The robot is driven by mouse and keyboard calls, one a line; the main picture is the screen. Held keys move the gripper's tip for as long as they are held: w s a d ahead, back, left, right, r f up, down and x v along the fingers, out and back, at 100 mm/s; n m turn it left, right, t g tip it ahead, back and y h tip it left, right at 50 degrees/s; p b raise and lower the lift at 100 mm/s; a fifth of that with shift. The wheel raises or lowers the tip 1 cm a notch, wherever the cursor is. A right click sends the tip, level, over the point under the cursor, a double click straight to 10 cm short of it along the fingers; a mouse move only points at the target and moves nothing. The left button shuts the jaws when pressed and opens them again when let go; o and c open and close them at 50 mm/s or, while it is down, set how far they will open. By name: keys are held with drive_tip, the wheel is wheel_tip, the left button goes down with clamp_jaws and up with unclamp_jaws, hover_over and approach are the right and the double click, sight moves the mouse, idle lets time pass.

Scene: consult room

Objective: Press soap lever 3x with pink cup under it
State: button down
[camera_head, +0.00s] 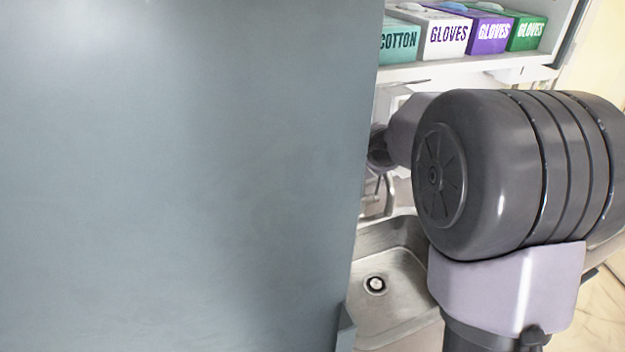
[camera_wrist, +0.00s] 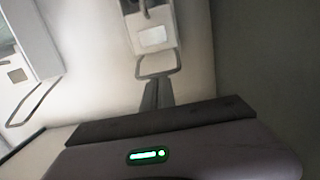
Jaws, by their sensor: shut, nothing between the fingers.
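In the wrist view, a white wall dispenser (camera_wrist: 153,37) hangs at the top centre, with a thin wire-loop lever (camera_wrist: 158,73) below it. My gripper (camera_wrist: 158,84) points toward this lever, its two dark fingers shut together and empty. The fingertips appear right by the lever's lower end; I cannot tell if they touch. A second white dispenser (camera_wrist: 34,38) with a similar wire lever (camera_wrist: 36,103) is at the left. Which one holds soap is not readable. The pink cup shows in neither view. In the head view, my arm and a grey panel hide the gripper and most of the dispensers.
A large grey-blue panel (camera_head: 190,180) blocks the left of the head view. Behind it are a steel sink (camera_head: 395,312) and a faucet (camera_head: 389,195). A shelf (camera_head: 470,66) above holds several glove boxes (camera_head: 445,36), close above my arm.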

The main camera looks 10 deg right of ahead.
drive_tip(key=shift+w+r+p, duration=0.15)
drive_tip(key=shift+r+p, duration=1.8)
drive_tip(key=shift+r, duration=0.55)
drive_tip(key=shift+f, duration=0.15)
drive_tip(key=shift+f+b, duration=2.55)
drive_tip(key=shift+b, duration=0.05)
drive_tip(key=shift+r, duration=0.1)
drive_tip(key=shift+r+p, duration=2.05)
drive_tip(key=shift+r, duration=0.45)
drive_tip(key=shift+w, duration=0.1)
